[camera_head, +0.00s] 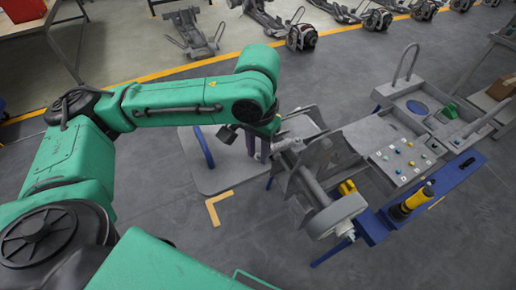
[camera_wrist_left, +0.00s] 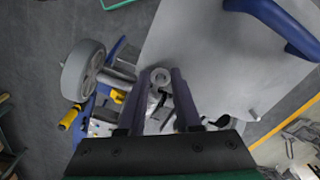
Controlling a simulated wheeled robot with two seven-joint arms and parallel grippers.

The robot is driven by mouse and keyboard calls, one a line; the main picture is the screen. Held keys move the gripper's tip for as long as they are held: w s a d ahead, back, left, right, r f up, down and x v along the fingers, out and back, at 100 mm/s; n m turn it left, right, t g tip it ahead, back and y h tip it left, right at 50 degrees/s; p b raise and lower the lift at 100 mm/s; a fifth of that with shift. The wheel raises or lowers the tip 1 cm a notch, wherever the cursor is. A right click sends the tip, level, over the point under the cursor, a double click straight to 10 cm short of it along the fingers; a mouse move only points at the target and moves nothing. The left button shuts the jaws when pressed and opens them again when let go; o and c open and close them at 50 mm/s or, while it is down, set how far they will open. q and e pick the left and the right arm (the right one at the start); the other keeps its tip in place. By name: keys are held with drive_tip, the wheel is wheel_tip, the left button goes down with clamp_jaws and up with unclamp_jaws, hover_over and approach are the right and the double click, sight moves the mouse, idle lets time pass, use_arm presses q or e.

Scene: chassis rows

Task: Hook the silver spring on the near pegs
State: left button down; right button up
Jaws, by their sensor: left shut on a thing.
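My left gripper (camera_head: 259,150) reaches down beside the grey chassis (camera_head: 330,165) in the head view. In the left wrist view its two dark fingers (camera_wrist_left: 160,85) are close together around a round grey metal piece with a hole, seen end-on, which looks like the silver spring (camera_wrist_left: 160,77). Most of its length is hidden, and I cannot tell whether it touches a peg. In the head view the spring cannot be made out clearly behind the fingers. The near pegs cannot be told apart from the other chassis parts. My right gripper is not in view.
A grey plate (camera_head: 212,181) with a blue handle (camera_head: 203,147) lies left of the chassis. A grey wheel (camera_wrist_left: 83,70) shows in the left wrist view. A black-and-yellow tool (camera_head: 411,202) stands on a blue beam (camera_head: 372,228). A tray with coloured knobs (camera_head: 393,172) is at right.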

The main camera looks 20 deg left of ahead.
use_arm(q)
drive_tip(key=shift+f, duration=0.55)
drive_tip(key=c, duration=0.5)
unclamp_jaws()
wheel_tip(320, 180, up, 15)
drive_tip(key=shift+s+f+p, duration=0.15)
drive_tip(key=shift+f+p, duration=0.05)
drive_tip(key=shift+p, duration=0.1)
